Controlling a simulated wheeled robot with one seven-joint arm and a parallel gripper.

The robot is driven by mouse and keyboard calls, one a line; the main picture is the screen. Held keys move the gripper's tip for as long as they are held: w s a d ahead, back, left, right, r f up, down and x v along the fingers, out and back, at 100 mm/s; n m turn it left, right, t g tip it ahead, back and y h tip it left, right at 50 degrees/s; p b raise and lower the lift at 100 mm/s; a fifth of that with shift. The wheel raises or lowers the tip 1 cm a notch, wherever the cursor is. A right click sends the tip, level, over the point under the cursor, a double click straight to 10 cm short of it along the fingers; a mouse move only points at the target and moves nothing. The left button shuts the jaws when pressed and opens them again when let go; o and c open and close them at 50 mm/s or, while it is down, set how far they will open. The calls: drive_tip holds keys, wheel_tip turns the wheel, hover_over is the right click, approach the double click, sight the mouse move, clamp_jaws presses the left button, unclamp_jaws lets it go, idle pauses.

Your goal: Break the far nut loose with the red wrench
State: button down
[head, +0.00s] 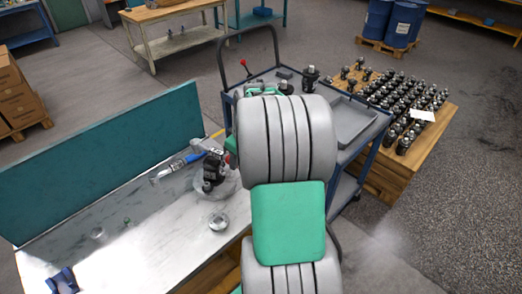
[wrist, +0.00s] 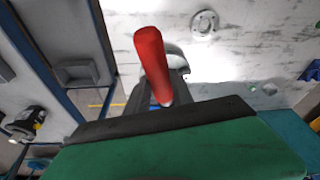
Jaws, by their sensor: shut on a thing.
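The red wrench shows in the wrist view as a thick red handle (wrist: 152,62), held upright in that picture between the dark fingers of my gripper (wrist: 158,98). Its working end is hidden. In the head view my grey and green arm covers most of the gripper and wrench. A dark hydraulic motor (head: 213,172) stands on a round, clear-looking base on the bench, just left of my arm. I cannot make out the far nut, nor whether the wrench touches it.
The bench (head: 110,245) carries a blue-handled tool (head: 180,165) and a round metal flange (head: 218,222), with a teal back panel (head: 100,165) behind. A blue cart with a grey tray (head: 352,120) stands right of my arm.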

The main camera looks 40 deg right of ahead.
drive_tip(key=s+d+f+b, duration=0.2)
drive_tip(key=d+f, duration=0.5)
drive_tip(key=shift+s+d+f+n+t+b, duration=0.3)
drive_tip(key=shift+s+d+f+b, duration=0.05)
drive_tip(key=shift+s+d+f, duration=0.05)
drive_tip(key=shift+s+f+y+b, duration=0.15)
drive_tip(key=shift+f+y+b, duration=0.15)
drive_tip(key=shift+b, duration=0.45)
idle(0.9)
drive_tip(key=shift+f+b, duration=0.35)
drive_tip(key=shift+f, duration=0.05)
drive_tip(key=shift+s+f+b, duration=0.1)
drive_tip(key=shift+f+b, duration=0.35)
drive_tip(key=shift+f, duration=0.1)
drive_tip(key=shift+f, duration=0.15)
